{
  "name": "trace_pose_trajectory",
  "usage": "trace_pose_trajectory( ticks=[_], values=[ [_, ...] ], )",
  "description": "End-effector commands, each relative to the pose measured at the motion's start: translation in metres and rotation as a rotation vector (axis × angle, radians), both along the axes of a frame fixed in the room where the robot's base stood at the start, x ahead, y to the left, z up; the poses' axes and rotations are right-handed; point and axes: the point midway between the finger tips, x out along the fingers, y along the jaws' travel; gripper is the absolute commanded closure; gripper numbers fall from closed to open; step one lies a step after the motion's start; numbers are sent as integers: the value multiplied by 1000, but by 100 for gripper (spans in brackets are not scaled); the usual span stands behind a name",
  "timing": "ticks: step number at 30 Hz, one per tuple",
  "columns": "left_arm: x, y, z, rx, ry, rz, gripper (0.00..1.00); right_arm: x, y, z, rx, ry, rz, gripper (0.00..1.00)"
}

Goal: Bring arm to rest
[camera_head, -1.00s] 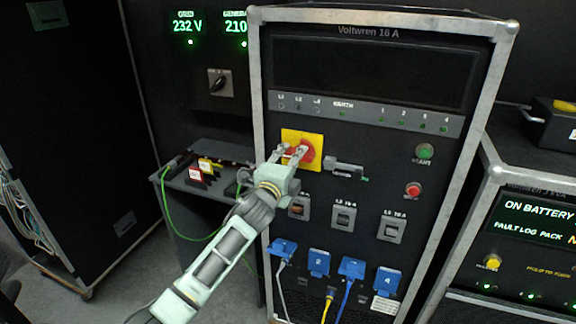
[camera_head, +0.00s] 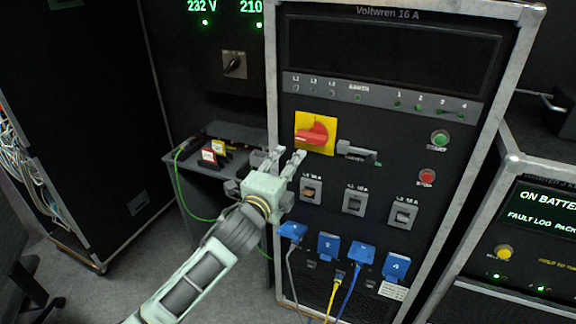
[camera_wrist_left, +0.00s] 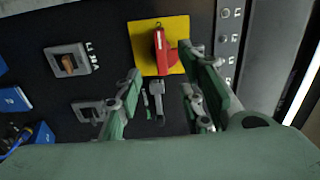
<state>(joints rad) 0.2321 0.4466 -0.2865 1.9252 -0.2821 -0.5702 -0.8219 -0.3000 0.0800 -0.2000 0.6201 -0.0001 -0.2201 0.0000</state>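My left gripper (camera_head: 285,160) is open and empty in the head view, in front of the Voltwren cabinet (camera_head: 375,107), just below and left of the red rotary handle (camera_head: 313,135) on its yellow plate (camera_head: 328,147). The handle lies roughly level in the head view. In the left wrist view, the open fingers (camera_wrist_left: 158,95) stand apart, with the red handle (camera_wrist_left: 160,52) and yellow plate (camera_wrist_left: 177,28) beyond them. The fingers do not touch the handle. My right gripper is in neither view.
A grey latch (camera_head: 358,153) sits right of the handle. Breaker switches (camera_head: 354,202) and blue sockets (camera_head: 328,246) with cables lie below. A shelf (camera_head: 190,163) with red and yellow tags stands left. A battery unit (camera_head: 520,225) stands right. Floor is open at lower left.

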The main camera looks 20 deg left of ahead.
Motion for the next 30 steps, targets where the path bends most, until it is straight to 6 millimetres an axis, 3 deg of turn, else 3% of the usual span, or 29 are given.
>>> trace_pose_trajectory(
  ticks=[11, 14, 17, 23, 26, 30],
  values=[
    [0, 0, -2, -2, 2, 0, 64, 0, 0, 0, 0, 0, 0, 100],
    [2, 2, -19, -23, 32, 6, 64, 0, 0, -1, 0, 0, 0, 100],
    [4, 8, -65, -82, 108, 21, 64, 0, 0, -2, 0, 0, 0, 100],
    [-15, 24, -212, -274, 342, 95, 64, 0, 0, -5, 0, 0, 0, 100],
    [-39, 30, -285, -373, 457, 147, 64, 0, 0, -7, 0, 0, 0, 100],
    [-87, 34, -382, -506, 608, 233, 64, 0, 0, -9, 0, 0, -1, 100]
  ],
)
